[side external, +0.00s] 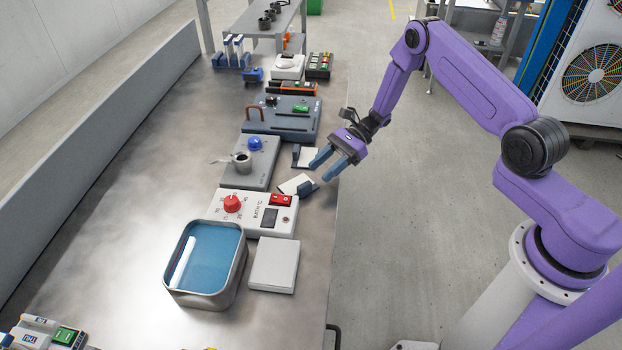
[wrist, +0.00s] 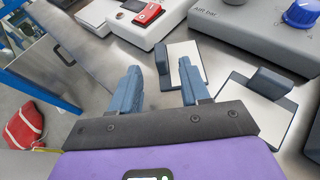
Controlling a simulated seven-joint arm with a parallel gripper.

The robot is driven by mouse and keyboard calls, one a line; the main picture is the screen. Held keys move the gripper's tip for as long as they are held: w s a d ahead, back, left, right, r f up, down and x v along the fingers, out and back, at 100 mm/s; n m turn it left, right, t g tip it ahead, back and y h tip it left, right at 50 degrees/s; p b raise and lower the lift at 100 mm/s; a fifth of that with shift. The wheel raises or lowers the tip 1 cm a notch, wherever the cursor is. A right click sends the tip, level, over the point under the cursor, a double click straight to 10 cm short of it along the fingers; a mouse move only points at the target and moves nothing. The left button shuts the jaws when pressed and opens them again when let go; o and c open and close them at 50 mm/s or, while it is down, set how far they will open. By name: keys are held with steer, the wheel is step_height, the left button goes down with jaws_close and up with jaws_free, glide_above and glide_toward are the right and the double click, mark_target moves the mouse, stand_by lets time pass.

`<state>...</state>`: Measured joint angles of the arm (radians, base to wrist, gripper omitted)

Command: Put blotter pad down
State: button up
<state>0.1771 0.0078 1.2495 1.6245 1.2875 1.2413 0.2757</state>
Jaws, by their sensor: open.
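Two flat white pads with dark grey edges and upright dark grips lie on the steel bench; I take them as blotter pads. One pad (side external: 292,184) lies beside the white control box; it shows in the wrist view (wrist: 178,52), partly behind a finger. The other pad (side external: 310,156) lies beside the grey air bar box and shows in the wrist view (wrist: 252,108). My gripper (side external: 320,172) is open and empty, at the bench's right edge near both pads. In the wrist view its blue-grey fingers (wrist: 160,68) stand apart with bare bench between them.
The white control box (side external: 255,214) has a red knob and red switch. The grey air bar box (side external: 247,164) has a blue knob and carries a small cup. A water bath (side external: 241,278) and white slab (side external: 274,264) stand nearer the camera. The bench's left side (side external: 110,190) is clear.

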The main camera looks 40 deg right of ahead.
steer(key=v, duration=0.5)
steer(key=shift+d+r, duration=0.1)
steer(key=shift+d, duration=0.1)
steer(key=s+a+r+n+g+h, duration=0.3)
steer(key=s+a+r+n+h, duration=0.1)
steer(key=s+r+n, duration=0.3)
steer(key=s+a+r+n+g+h, duration=0.3)
steer(key=s+a+r+n+h, duration=0.15)
steer(key=s+n, duration=0.4)
steer(key=s+d+r+n+t+h, duration=0.2)
steer(key=s+d+r+n+t, duration=0.1)
steer(key=s+n, duration=0.4)
steer(key=s+d+r+n+t+h, duration=0.2)
steer(key=s+d+r+n+t, duration=0.1)
steer(key=s+n, duration=0.5)
steer(key=shift+s+d+r+h, duration=0.35)
steer(key=shift+s+d+r, duration=0.35)
steer(key=shift+s, duration=1.2)
steer(key=shift+a+r, duration=0.15)
